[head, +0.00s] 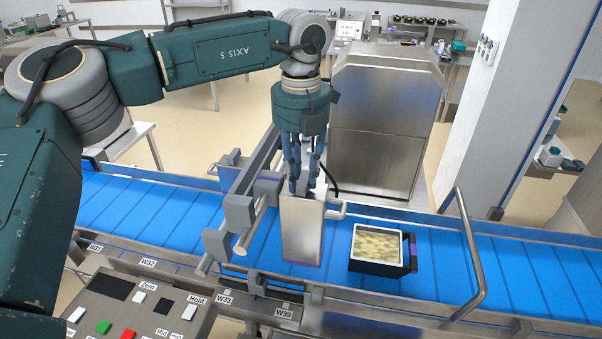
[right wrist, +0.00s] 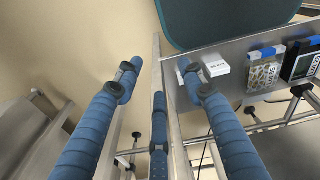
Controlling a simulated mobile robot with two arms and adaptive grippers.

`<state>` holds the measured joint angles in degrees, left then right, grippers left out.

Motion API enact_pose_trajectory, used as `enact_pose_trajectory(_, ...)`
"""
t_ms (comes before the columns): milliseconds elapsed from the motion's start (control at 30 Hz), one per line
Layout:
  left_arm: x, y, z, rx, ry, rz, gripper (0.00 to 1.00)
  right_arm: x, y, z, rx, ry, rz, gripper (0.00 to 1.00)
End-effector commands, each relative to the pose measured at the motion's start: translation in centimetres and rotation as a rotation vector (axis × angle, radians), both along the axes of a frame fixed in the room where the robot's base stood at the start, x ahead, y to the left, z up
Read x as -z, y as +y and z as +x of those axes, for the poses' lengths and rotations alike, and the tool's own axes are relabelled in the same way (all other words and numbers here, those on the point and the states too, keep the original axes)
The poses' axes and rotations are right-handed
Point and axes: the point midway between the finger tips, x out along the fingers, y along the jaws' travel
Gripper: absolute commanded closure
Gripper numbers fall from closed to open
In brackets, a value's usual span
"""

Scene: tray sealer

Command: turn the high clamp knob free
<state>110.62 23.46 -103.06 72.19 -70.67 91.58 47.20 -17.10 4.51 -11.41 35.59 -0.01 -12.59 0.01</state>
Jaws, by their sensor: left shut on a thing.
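My left gripper (head: 304,182) reaches down from above onto the top of an upright steel box (head: 302,230) over the blue conveyor belt in the head view. Its blue fingers are shut around a small grey part at the box's top, which I take to be the high clamp knob (head: 303,187). The fingers hide most of it, so whether it is loose cannot be told. My right gripper (right wrist: 160,78) shows only in the right wrist view. Its blue fingers are spread open with nothing between them.
A black tray with yellowish contents (head: 377,248) sits on the belt (head: 435,262), right of the box. A bent steel rail (head: 470,250) rises further right. A control panel (head: 130,312) is front left. In the right wrist view, a bench holds small boxes (right wrist: 213,70).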

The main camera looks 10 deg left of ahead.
Motion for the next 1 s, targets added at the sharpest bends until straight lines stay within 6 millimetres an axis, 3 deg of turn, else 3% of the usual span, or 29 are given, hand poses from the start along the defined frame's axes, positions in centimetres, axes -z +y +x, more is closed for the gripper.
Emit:
enact_pose_trajectory(367,0.4,0.0,0.0,-0.132,-0.002,-0.001,1.00,2.5,-0.3,-0.3,-0.001,0.004,-0.003,0.60)
enact_pose_trajectory(700,0.4,-0.1,-0.2,-0.408,-0.003,-0.001,1.00,6.0,-0.3,-0.3,-0.001,0.004,-0.003,0.60)
enact_pose_trajectory(1000,0.2,-0.2,-0.3,-0.614,-0.003,-0.001,1.00,7.9,-0.2,-0.3,-0.002,0.004,-0.003,0.60)
